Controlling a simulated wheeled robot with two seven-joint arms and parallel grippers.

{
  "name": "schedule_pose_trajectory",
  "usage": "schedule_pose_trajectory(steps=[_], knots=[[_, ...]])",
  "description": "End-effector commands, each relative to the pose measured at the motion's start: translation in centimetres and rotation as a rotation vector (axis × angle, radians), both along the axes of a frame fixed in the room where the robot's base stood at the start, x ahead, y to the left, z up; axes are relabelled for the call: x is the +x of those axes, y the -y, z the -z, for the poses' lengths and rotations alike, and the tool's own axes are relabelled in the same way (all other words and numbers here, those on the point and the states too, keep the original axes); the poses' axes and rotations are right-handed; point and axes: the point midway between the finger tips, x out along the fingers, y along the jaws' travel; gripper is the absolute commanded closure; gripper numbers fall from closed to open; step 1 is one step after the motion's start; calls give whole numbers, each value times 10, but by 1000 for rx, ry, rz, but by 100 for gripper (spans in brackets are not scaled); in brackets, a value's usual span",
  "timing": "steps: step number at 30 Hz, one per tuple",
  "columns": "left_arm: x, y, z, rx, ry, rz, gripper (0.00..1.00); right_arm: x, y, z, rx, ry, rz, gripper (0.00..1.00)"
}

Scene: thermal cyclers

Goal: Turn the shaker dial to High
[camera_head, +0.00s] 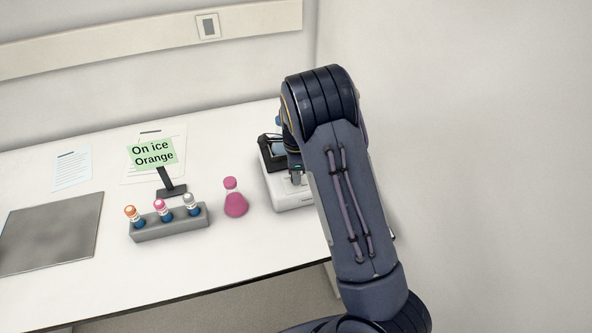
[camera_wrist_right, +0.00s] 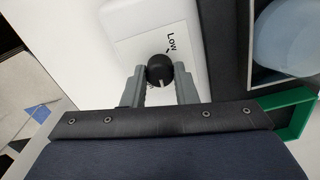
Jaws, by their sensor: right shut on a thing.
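The shaker (camera_head: 292,198) is a white device with a dark top, standing at the right end of the table and partly hidden behind my right arm. Its round black dial (camera_wrist_right: 159,71) shows in the right wrist view, with a light pointer mark on its lower side. The word "Low" is printed above the dial; other lettering below it is mostly hidden. My right gripper (camera_wrist_right: 160,88) has its two grey fingers on either side of the dial and is shut on it. In the head view the right gripper (camera_head: 296,175) is small and mostly hidden. My left gripper is not in view.
A pink flask (camera_head: 234,198) stands just left of the shaker. A grey rack (camera_head: 170,224) with capped tubes and a green sign (camera_head: 152,153) reading "On ice Orange" are further left. A grey mat (camera_head: 50,233) lies at far left.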

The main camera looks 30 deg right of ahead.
Motion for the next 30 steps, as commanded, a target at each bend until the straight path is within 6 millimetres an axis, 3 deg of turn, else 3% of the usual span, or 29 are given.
schedule_pose_trajectory(steps=[18, 30], knots=[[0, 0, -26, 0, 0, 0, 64, 1, 0, -3, -1, 4, 543, 97], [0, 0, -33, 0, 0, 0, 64, 1, 0, -2, 0, 4, 714, 97]])
